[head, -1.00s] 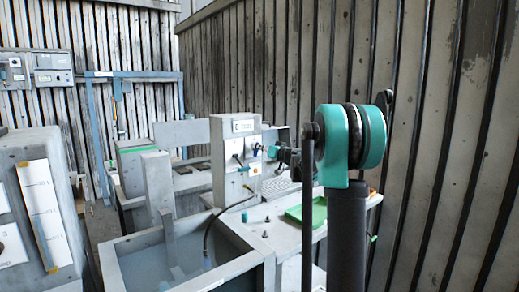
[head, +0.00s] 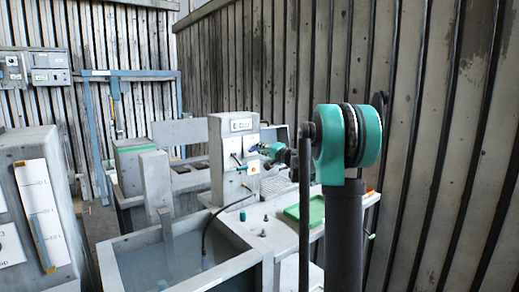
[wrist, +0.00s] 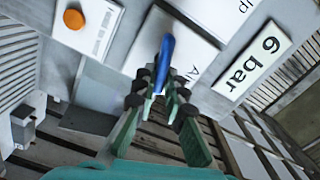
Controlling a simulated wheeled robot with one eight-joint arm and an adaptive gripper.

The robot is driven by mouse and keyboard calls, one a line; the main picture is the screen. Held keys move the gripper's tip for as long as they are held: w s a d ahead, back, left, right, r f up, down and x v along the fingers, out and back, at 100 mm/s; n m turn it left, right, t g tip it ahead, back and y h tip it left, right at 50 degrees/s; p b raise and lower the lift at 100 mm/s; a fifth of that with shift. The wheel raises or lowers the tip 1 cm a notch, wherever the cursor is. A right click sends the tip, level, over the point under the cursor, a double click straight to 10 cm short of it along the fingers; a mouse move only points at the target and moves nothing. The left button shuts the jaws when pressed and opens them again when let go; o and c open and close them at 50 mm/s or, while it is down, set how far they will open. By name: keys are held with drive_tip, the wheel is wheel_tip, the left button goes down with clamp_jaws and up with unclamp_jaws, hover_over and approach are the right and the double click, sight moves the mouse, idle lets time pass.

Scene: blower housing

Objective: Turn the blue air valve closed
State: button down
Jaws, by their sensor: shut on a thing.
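The blue air valve (wrist: 166,56) shows in the wrist view as a slim blue lever on a pale plate of the grey panel. My gripper (wrist: 160,88) has its dark-padded green fingers on either side of the lever's near end and is shut on it. In the head view my gripper (head: 264,149) is at the front of the grey panel (head: 217,160). The lever's grasped end is partly hidden between the pads, and I cannot make it out clearly in the head view.
An orange button (wrist: 74,19) and a "6 bar" label (wrist: 252,63) flank the valve. Below the panel are a black hose (head: 207,232), a green tray (head: 306,212) on the bench and an open grey basin (head: 190,256). A slatted wall stands at the right.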

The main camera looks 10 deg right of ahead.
drive_tip(key=shift+d+f+m, duration=0.1)
drive_tip(key=shift+f+m, duration=0.05)
drive_tip(key=shift+m, duration=0.7)
drive_tip(key=shift+f+m, duration=0.1)
drive_tip(key=shift+m, duration=0.75)
drive_tip(key=c, duration=1.6)
unclamp_jaws()
drive_tip(key=v, duration=1.2)
